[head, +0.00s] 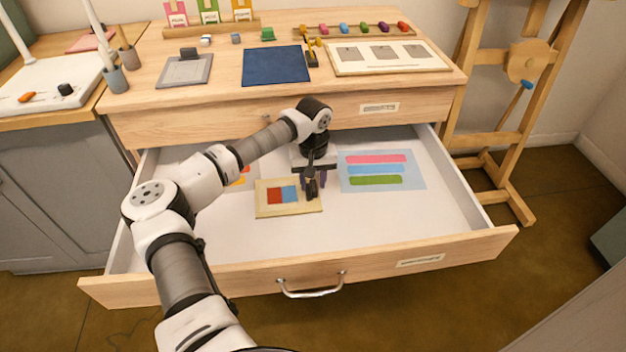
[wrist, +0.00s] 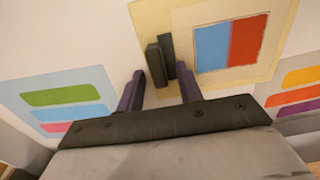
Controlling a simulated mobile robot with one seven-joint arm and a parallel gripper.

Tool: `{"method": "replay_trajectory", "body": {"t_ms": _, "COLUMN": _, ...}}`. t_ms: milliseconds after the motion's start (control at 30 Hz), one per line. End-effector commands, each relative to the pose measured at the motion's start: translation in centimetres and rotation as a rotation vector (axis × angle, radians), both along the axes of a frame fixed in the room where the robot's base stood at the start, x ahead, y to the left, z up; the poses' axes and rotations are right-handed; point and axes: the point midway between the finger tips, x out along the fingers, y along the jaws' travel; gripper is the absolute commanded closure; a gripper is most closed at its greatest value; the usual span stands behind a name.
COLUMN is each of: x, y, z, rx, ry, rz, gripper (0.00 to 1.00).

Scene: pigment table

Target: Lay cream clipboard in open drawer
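The cream clipboard (head: 264,208) lies flat in the open drawer (head: 390,218), left of the drawer's middle. It carries a sheet with a red and a blue block and has a dark clip at its right end. In the wrist view the clipboard (wrist: 183,79) is partly cut off by the top edge, with its upright dark clip (wrist: 155,65) facing my gripper. My gripper (head: 313,190) is low over the clip end. In the wrist view my gripper (wrist: 160,82) has its two purple fingers spread apart, on either side of the clip, with gaps visible.
A sheet with pink, blue and green bars (head: 380,185) lies right of the clipboard in the drawer. Another colored sheet (head: 238,180) lies to the left, partly behind my arm. The drawer's front half is bare. The tabletop (head: 215,112) above holds a blue mat (head: 276,66) and other items.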

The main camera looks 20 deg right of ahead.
Motion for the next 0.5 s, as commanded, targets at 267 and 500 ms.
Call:
{"method": "replay_trajectory", "body": {"t_ms": 267, "x": 0.1, "y": 0.0, "z": 1.5, "rx": 0.0, "ry": -0.004, "rz": 0.0, "gripper": 0.64}}
{"method": "replay_trajectory", "body": {"t_ms": 500, "x": 0.1, "y": 0.0, "z": 6.7, "rx": 0.001, "ry": -0.005, "rz": 0.0, "gripper": 0.64}}
